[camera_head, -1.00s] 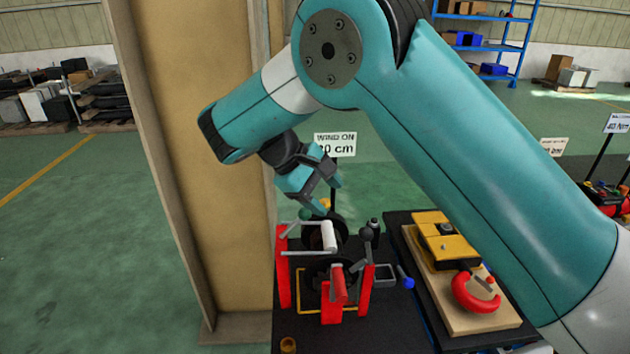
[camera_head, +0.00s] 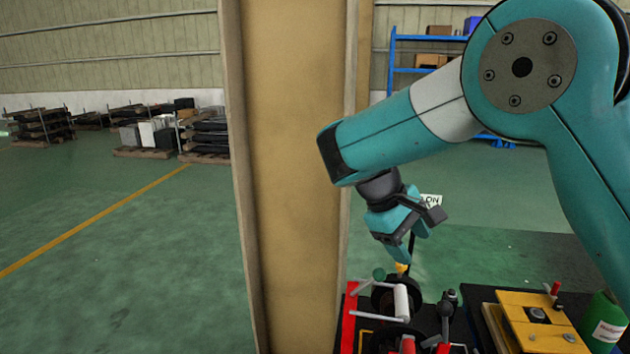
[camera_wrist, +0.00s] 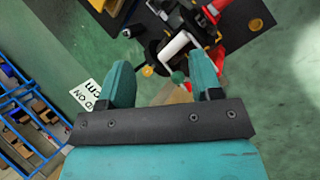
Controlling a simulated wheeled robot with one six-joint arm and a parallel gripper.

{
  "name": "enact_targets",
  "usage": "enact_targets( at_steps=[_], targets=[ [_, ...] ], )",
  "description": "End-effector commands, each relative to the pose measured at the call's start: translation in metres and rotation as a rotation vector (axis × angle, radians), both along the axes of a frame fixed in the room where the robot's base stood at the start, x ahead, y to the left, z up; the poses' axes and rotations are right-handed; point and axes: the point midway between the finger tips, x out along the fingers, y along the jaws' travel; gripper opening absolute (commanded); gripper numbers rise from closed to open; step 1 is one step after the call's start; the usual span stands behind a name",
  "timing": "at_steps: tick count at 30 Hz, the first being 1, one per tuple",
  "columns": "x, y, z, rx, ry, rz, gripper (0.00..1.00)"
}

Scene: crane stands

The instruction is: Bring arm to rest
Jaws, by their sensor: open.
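My gripper (camera_head: 408,246) hangs from my teal arm at the right of the head view, pointing down. It is above the back of a crane stand with a red frame (camera_head: 350,318) and a white crank handle (camera_head: 401,302). In the wrist view my gripper (camera_wrist: 165,85) shows two teal fingers spread apart with nothing held between them. The white handle (camera_wrist: 180,47) lies beyond the fingertips there. The fingers look clear of the stand, though the exact gap is hard to tell.
A tan post (camera_head: 295,200) stands close to the left of my gripper. A yellow device (camera_head: 535,322) and a green bottle (camera_head: 604,325) are at the lower right. Open green floor (camera_head: 120,270) lies left of the post.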

Motion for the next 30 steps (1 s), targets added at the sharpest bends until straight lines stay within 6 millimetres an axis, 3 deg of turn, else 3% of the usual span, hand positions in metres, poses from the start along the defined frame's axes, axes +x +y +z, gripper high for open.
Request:
enact_targets(
  at_steps=[3,6,15,18,22,30],
  targets=[
    [-0.026,-0.014,0.000,0.144,-0.054,0.040,0.59],
    [-0.062,-0.013,-0.002,0.290,-0.089,0.059,0.59],
    [-0.207,0.024,-0.017,0.748,-0.099,0.026,0.59],
    [-0.240,0.035,-0.019,0.838,-0.081,0.008,0.59],
    [-0.260,0.042,-0.019,0.893,-0.066,-0.002,0.59],
    [-0.262,0.043,-0.018,0.898,-0.061,-0.004,0.59]
  ],
)
